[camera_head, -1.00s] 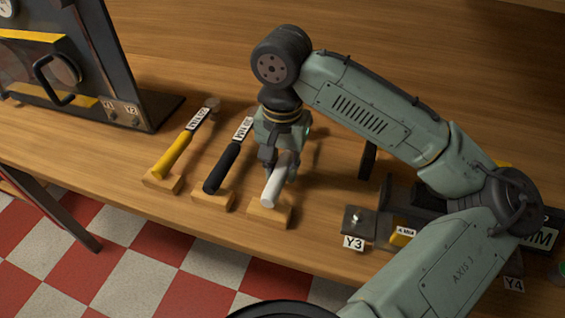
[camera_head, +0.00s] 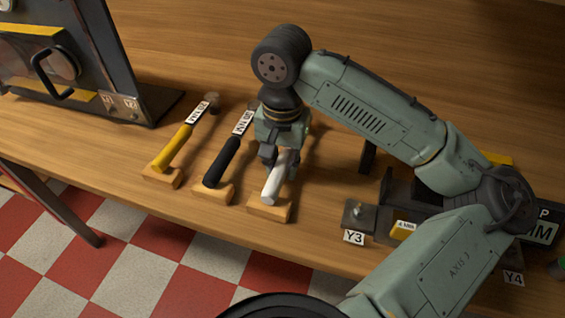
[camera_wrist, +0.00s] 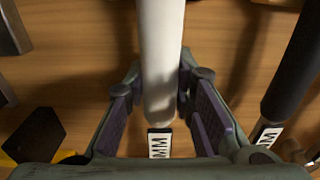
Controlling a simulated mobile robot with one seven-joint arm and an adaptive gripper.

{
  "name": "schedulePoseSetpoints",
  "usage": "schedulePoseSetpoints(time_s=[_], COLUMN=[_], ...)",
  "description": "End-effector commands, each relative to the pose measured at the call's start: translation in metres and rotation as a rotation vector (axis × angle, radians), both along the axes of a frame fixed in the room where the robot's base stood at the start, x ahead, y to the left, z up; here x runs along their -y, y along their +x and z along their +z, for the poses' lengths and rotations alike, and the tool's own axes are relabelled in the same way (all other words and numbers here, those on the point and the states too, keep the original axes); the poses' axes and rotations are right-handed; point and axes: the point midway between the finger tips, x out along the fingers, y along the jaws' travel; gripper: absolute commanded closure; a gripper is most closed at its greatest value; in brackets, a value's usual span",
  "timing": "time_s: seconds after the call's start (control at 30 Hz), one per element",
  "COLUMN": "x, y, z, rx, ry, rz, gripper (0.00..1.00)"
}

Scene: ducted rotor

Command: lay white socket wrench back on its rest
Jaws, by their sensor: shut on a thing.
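The white socket wrench (camera_head: 273,187) has a white handle whose near end is at the wooden rest (camera_head: 268,208). I cannot tell whether the handle touches the rest or is just above it. My gripper (camera_head: 279,158) points down over the wrench, shut on it, with a finger on each side. The wrench's far end is hidden behind my gripper in the head view.
A black-handled wrench (camera_head: 222,163) and a yellow-handled wrench (camera_head: 173,148) lie on their own wooden rests to the left. A dark fixture with the Y3 tag (camera_head: 354,237) stands to the right.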

Motion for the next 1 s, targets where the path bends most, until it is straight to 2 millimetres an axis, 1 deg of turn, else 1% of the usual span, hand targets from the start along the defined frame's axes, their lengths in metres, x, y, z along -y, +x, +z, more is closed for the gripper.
schedulePoseSetpoints(time_s=[0.03, 0.37, 0.67, 0.77, 0.83, 1.0], x=[0.000, 0.000, 0.000, 0.000, 0.000, 0.000], y=[0.000, 0.000, 0.000, 0.001, 0.000, 0.000], z=[0.001, 0.000, 0.001, 0.008, 0.018, 0.054], rx=[0.001, 0.001, 0.000, 0.002, 0.002, 0.004], ry=[0.000, 0.000, -0.001, -0.002, -0.002, -0.001], rz=[0.000, 0.000, 0.000, -0.001, -0.001, 0.000], gripper=[0.75, 0.53, 0.53, 0.53, 0.53, 0.53])
